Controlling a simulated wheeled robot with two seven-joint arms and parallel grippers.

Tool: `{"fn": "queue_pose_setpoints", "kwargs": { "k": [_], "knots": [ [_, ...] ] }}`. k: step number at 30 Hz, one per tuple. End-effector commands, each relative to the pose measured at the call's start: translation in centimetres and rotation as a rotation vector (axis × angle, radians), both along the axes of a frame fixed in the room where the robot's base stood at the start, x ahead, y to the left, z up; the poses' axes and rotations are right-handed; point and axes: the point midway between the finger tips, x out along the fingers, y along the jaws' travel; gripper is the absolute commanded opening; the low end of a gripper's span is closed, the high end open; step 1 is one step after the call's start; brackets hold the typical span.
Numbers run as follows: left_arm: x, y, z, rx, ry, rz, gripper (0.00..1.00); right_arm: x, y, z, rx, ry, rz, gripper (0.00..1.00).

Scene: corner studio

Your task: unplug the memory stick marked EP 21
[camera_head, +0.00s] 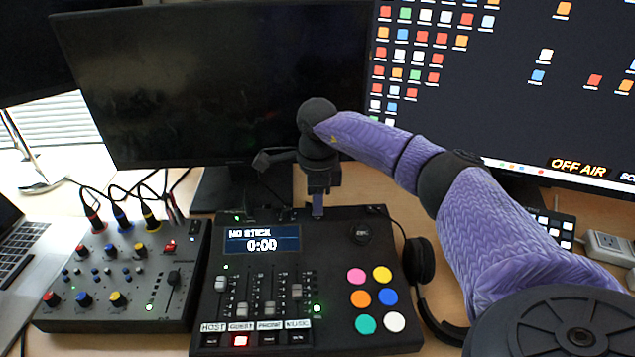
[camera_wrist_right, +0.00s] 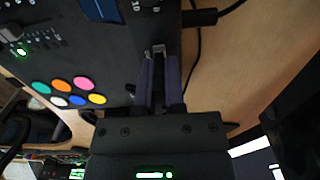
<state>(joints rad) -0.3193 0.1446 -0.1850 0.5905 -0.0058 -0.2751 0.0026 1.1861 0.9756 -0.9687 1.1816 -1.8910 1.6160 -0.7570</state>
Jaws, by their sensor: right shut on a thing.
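The audio console (camera_head: 330,225) stands on the desk, and its screen (camera_head: 262,240) reads "NO STICK" and "0:00". My right gripper (camera_head: 318,207) is at the console's back edge, pointing down. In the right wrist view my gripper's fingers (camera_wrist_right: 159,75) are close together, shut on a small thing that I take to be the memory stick. A small metallic end (camera_wrist_right: 158,49) shows between the fingertips. The fingers hide most of it, and no EP 21 mark can be read. The gap between it and the console is hard to judge. My left gripper is not in view.
A mixer (camera_head: 125,270) with plugged cables stands left of the console. Headphones (camera_head: 420,262) lie close on its right. A dark monitor (camera_head: 215,85) stands behind, and a lit monitor (camera_head: 500,90) at the right. A black cable plug (camera_wrist_right: 203,17) is near the fingers.

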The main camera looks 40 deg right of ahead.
Motion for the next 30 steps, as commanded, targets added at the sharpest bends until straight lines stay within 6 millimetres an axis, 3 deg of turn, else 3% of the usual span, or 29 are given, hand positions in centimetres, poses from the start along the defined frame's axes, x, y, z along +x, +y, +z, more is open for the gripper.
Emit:
{"fn": "queue_pose_setpoints", "kwargs": {
  "k": [12, 30],
  "knots": [
    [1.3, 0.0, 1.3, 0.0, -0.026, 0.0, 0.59, 0.0, 0.0, 1.9, 0.0, -0.001, 0.0, 0.0],
    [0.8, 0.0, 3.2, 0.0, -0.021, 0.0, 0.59, 0.0, 0.0, 4.3, 0.0, 0.0, 0.001, 0.0]
  ]
}}
